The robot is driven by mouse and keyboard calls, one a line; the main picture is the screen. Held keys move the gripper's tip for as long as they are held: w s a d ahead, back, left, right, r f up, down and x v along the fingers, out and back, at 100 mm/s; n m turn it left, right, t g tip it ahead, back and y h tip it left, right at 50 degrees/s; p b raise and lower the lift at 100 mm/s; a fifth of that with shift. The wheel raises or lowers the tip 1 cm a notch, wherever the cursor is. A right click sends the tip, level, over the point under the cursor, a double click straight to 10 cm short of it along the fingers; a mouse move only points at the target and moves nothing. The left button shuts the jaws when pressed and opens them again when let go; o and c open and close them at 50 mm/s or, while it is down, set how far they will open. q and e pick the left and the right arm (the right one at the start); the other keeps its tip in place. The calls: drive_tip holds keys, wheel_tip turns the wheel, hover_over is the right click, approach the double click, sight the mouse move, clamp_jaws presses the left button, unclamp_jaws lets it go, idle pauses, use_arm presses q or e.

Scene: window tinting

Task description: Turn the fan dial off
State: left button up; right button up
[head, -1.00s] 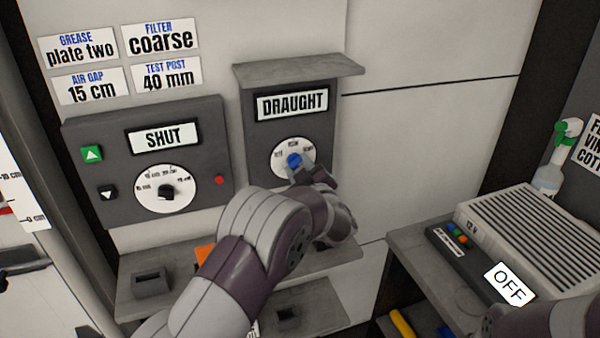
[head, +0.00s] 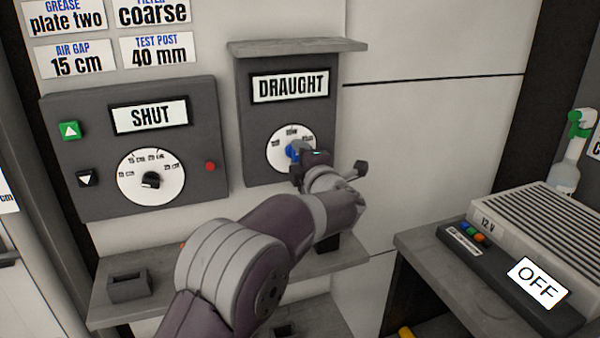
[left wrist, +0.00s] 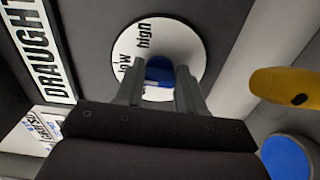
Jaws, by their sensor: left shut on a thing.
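The fan dial is a round white face (head: 275,162) with a blue knob (head: 290,151), on a dark panel under the DRAUGHT sign (head: 290,86). My left gripper (head: 298,155) is at the knob and covers the right part of the dial. In the left wrist view the fingers (left wrist: 159,74) are shut on the blue knob (left wrist: 159,66), one on each side. There the white face (left wrist: 185,45) shows the words "low" and "high". I cannot tell which mark the knob points to. My right gripper is out of view.
A control box (head: 105,190) with a SHUT sign, black knob and buttons is left of the dial panel. A grey shelf (head: 220,280) runs below. At right are a ribbed 12 V unit (head: 550,220), an OFF sign (head: 538,283) and a spray bottle (head: 570,165).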

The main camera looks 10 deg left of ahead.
use_arm(q)
drive_tip(key=shift+n+b, duration=5.5)
drive_tip(key=shift+n, duration=0.7)
drive_tip(key=shift+s+r, duration=0.1)
drive_tip(key=o, duration=1)
drive_tip(key=shift+o, duration=0.2)
drive_tip(key=shift+a+r, duration=0.1)
